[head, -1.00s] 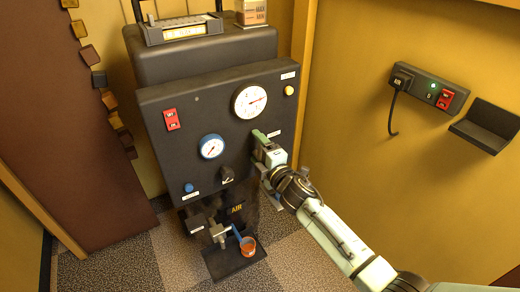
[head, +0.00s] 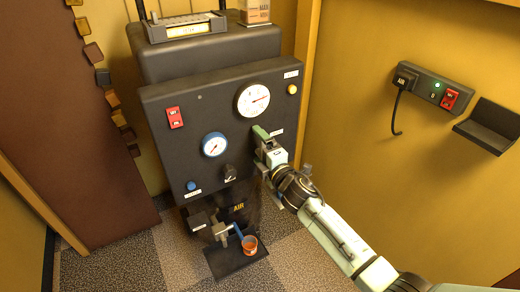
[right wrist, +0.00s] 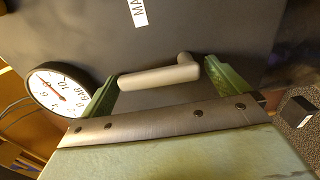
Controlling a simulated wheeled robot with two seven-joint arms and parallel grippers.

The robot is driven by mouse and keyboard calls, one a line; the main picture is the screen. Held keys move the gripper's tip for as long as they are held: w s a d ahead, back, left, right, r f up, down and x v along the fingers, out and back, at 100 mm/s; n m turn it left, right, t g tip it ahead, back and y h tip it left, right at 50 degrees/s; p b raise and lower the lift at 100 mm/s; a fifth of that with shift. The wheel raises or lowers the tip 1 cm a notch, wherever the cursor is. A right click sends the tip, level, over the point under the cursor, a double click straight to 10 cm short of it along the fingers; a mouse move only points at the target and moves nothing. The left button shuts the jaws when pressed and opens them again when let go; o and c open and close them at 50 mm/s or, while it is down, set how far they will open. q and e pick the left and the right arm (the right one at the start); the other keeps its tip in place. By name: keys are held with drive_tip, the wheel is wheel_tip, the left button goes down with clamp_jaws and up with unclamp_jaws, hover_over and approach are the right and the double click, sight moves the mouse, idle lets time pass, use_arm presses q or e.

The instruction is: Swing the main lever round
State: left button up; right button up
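The main lever (right wrist: 160,76) is a grey bar with a rounded pivot end, mounted on the dark panel and seen in the right wrist view. It lies lengthwise across the gap between the two green fingertips of my right gripper (right wrist: 160,72), its ends close to each finger. The fingers stand wide apart; whether they touch the lever I cannot tell. In the head view my right gripper (head: 264,143) is at the panel (head: 185,140), below the large white gauge (head: 252,100), and hides the lever. My left gripper is not in view.
The panel also carries a red switch (head: 175,117), a smaller blue-rimmed gauge (head: 214,145), a black knob (head: 229,172) and a blue button (head: 191,186). A socket box (head: 433,88) and an empty shelf (head: 490,127) are on the right wall.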

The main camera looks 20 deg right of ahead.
drive_tip(key=shift+s+d, duration=0.1)
drive_tip(key=shift+s, duration=0.35)
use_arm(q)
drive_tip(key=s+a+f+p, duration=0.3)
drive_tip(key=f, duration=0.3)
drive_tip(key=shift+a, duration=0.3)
use_arm(e)
drive_tip(key=v, duration=1.2)
drive_tip(key=shift+s, duration=0.2)
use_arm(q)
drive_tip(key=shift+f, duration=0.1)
